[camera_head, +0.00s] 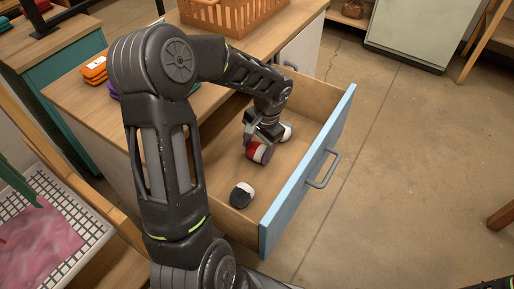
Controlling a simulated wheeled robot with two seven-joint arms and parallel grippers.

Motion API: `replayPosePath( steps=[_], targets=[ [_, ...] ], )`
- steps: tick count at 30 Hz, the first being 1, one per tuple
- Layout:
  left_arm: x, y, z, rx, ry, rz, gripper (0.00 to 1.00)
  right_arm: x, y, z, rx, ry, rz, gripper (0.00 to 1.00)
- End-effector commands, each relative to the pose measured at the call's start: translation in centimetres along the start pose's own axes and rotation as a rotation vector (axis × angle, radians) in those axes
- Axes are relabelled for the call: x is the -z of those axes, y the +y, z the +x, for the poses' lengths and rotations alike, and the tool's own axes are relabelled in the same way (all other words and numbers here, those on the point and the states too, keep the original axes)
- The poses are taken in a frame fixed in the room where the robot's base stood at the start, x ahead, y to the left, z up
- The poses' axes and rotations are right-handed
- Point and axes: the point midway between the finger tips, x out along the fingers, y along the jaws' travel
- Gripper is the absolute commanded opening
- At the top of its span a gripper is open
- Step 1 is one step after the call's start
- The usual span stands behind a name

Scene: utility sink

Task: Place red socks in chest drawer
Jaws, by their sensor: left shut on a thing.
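The chest drawer (306,182) is pulled open, with a pale blue front and a grey handle. My left gripper (260,139) reaches down inside it and is shut on a rolled pair of red socks (260,153) with white and grey parts. The socks are at or near the drawer floor; I cannot tell whether they touch it. A white sock roll (287,131) shows just behind the gripper, partly hidden. A dark grey and white sock roll (242,194) lies in the drawer's near corner.
An orange basket (236,14) stands on the wooden chest top (75,93). Folded orange cloths (94,68) lie at its left. A white grid rack with a pink cloth (40,240) is at lower left. The floor right of the drawer is clear.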

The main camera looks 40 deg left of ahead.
Motion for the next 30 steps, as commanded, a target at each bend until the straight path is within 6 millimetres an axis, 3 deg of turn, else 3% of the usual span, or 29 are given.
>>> replayPosePath(
  steps=[6,7,15,23,30],
  targets=[
    [0.0,0.1,0.4,0.000,0.000,0.000,0.23,0.0,0.1,0.3,0.000,0.000,0.000,0.36],
    [0.0,0.1,0.4,0.000,0.000,0.000,0.64,0.0,0.1,0.3,0.000,0.000,0.000,0.36],
    [0.0,0.0,0.2,0.000,0.000,0.000,0.85,0.0,0.1,0.2,0.000,0.000,0.000,0.36],
    [0.0,0.0,0.1,0.000,0.000,0.000,0.85,0.0,0.1,0.1,0.000,0.000,0.000,0.36],
    [0.1,-0.1,-1.9,0.003,0.003,0.000,0.85,0.0,-0.2,-0.5,0.000,0.000,0.000,0.36]
  ],
)
